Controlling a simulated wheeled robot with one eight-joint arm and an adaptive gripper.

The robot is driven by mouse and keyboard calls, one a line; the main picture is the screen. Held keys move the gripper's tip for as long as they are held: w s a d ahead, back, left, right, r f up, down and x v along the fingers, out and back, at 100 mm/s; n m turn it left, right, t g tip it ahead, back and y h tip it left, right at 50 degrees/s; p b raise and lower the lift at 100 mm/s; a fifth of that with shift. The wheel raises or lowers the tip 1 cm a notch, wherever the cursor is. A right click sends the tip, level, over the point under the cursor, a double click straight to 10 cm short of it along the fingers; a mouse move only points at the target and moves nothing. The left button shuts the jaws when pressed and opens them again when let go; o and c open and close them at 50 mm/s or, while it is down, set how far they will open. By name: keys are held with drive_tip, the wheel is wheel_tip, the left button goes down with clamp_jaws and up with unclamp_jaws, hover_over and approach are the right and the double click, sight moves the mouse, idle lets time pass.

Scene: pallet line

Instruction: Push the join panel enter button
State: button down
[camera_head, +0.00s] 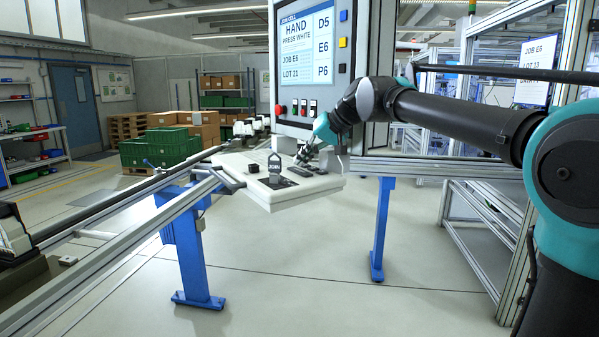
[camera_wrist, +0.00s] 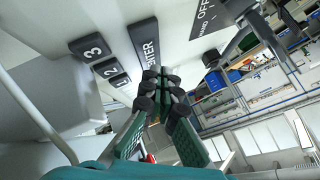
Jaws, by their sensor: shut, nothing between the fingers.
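The join panel (camera_head: 315,187) is a pale sloped box at the end of the rails in the head view. The enter button (camera_wrist: 146,40) is a dark bar lettered ENTER in the wrist view, with smaller number keys (camera_wrist: 92,48) beside it. My gripper (camera_wrist: 160,76) is shut and empty, its fingertips close to the lower end of the enter button and covering part of it. I cannot tell whether they touch it. In the head view my gripper (camera_head: 303,160) is over the panel's back right part.
A screen (camera_head: 306,40) above the panel reads HAND, PRESS WHITE, with small buttons (camera_head: 303,107) below it. A black knob (camera_head: 253,168) and an upright grey piece (camera_head: 275,168) stand on the panel. An OFF/HAND label (camera_wrist: 204,18) is right of the enter button.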

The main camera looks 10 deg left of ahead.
sight(302, 171)
drive_tip(key=shift+f, duration=0.2)
drive_tip(key=shift+f, duration=0.2)
drive_tip(key=shift+f, duration=0.5)
idle(0.8)
drive_tip(key=shift+r, duration=0.9)
drive_tip(key=shift+r, duration=2.55)
